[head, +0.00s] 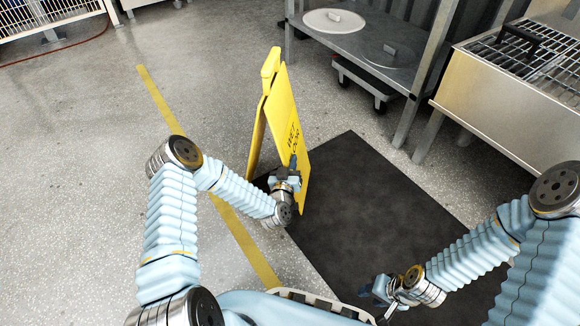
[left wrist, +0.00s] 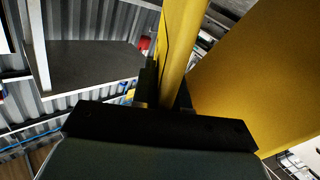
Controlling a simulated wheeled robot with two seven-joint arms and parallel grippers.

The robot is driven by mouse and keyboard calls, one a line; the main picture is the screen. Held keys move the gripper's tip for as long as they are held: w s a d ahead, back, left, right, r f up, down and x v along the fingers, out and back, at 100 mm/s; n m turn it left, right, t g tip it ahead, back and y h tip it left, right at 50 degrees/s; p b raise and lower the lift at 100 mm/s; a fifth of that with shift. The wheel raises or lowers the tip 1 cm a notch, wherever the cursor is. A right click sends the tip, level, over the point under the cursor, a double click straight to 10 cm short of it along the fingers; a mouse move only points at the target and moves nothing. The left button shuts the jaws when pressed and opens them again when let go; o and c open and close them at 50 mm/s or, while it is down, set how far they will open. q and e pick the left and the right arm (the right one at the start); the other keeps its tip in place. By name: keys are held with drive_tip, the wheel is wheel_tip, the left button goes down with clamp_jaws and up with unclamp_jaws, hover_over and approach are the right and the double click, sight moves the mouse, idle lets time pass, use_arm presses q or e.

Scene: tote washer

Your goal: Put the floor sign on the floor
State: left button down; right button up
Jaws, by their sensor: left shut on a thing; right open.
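The yellow floor sign (head: 284,119) stands upright in the head view, its two panels spread in an A shape, with dark lettering on the right panel. My left gripper (head: 291,166) is shut on the edge of that right panel. In the left wrist view the sign's yellow edge (left wrist: 178,55) runs between the fingers, and a broad yellow panel fills the right side. Whether the sign's feet touch the floor I cannot tell. My right gripper (head: 376,291) is open and empty, low over the dark mat, apart from the sign.
A dark mat (head: 365,215) covers the floor right of the sign. A yellow line (head: 158,98) runs along the grey floor. A metal shelf (head: 375,45) with round lids stands behind, a low dolly (head: 365,82) under it. A steel counter with a rack (head: 500,110) stands right. The left floor is clear.

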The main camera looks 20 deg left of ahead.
use_arm(q)
drive_tip(key=shift+f, duration=0.75)
drive_tip(key=c, duration=1.1)
unclamp_jaws()
drive_tip(key=shift+c, duration=0.2)
